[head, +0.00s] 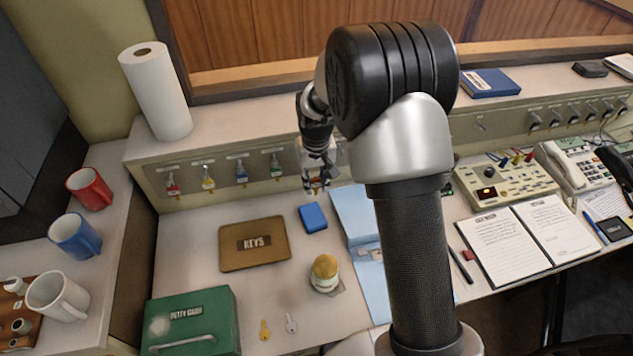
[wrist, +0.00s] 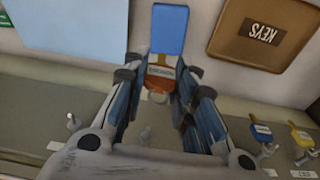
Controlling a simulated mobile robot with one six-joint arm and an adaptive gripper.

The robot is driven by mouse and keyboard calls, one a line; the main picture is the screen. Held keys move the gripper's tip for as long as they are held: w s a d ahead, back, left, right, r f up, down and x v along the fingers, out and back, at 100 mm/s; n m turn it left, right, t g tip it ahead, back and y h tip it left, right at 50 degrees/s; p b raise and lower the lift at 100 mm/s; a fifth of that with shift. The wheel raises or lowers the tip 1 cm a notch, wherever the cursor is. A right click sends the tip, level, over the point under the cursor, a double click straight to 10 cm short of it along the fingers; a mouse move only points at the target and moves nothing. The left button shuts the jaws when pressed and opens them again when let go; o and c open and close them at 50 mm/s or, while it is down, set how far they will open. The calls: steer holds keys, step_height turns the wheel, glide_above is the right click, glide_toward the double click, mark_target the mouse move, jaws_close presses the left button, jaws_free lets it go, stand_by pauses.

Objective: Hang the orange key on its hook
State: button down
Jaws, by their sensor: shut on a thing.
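My gripper (head: 318,180) is in front of the key panel (head: 222,180) under the back ledge. In the wrist view my gripper (wrist: 160,77) is shut on the orange key (wrist: 159,84), whose orange tag with a pale label shows between the fingers. Red (head: 172,185), yellow (head: 207,180), blue (head: 241,174) and green (head: 276,166) tagged keys hang on the panel to the left. A bare hook (wrist: 73,121) shows in the wrist view.
A blue box (head: 313,217) and the brown KEYS tray (head: 226,262) lie on the desk below. A light blue folder (head: 354,208) lies to the right.

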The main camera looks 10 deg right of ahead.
steer(key=w, duration=0.2)
steer(key=w+f, duration=0.1)
steer(key=shift+w, duration=0.35)
steer(key=shift+w+r, duration=0.15)
steer(key=shift+w, duration=0.1)
stand_by(0.8)
steer(key=shift+w+p, duration=0.6)
steer(key=shift+w, duration=0.3)
stand_by(0.8)
steer(key=shift+w, duration=0.25)
steer(key=shift+w, duration=0.15)
stand_by(0.4)
steer(key=shift+w+p, duration=0.25)
steer(key=shift+p, duration=0.05)
steer(key=shift+f, duration=0.25)
stand_by(0.4)
